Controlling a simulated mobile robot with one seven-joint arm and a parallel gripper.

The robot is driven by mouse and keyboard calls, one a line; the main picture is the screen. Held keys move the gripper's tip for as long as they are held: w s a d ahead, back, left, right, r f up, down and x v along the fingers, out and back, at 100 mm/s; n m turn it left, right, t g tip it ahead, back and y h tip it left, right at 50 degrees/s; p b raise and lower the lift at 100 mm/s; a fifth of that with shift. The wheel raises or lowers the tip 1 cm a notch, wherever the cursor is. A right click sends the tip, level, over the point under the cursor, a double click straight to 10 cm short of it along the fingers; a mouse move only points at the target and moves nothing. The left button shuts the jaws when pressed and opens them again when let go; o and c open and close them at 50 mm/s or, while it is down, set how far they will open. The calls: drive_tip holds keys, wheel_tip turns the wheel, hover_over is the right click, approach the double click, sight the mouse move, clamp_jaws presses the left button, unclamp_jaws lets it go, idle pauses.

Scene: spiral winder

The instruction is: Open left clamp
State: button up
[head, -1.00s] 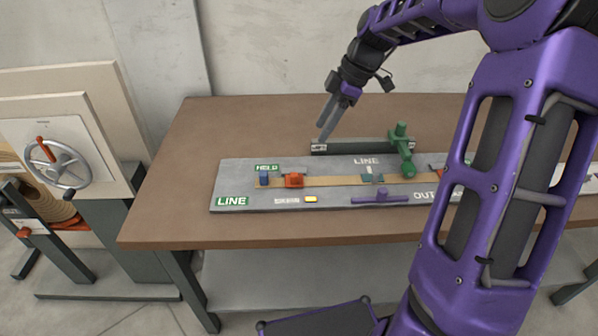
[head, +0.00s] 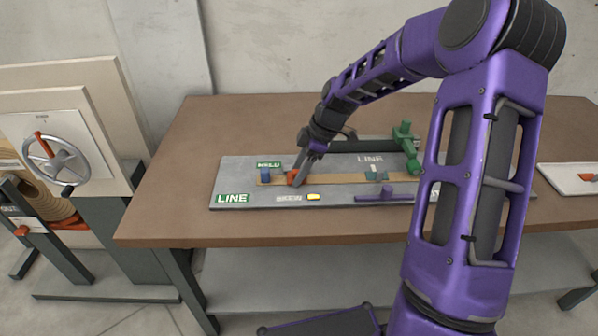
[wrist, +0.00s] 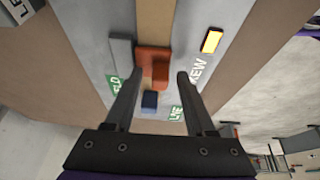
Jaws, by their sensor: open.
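The left clamp is an orange-red block (head: 291,177) on the left part of the tan strip (head: 330,180) on the grey board. My gripper (head: 298,181) reaches down at the clamp and partly covers it in the head view. In the wrist view my gripper (wrist: 160,76) is open, with one finger on each side of the orange clamp (wrist: 153,64) near the fingertips. I cannot tell whether a finger touches it. A small blue block (wrist: 149,99) lies between the fingers, nearer the palm; it also shows in the head view (head: 265,174).
The grey board (head: 245,182) lies on a brown table (head: 175,200). A green upright fixture (head: 405,145), a purple bar (head: 387,196) and a lit yellow button (head: 314,197) are on or near it. A machine with a handwheel (head: 52,158) stands at left.

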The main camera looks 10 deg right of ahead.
drive_tip(key=shift+c, duration=0.2)
clamp_jaws()
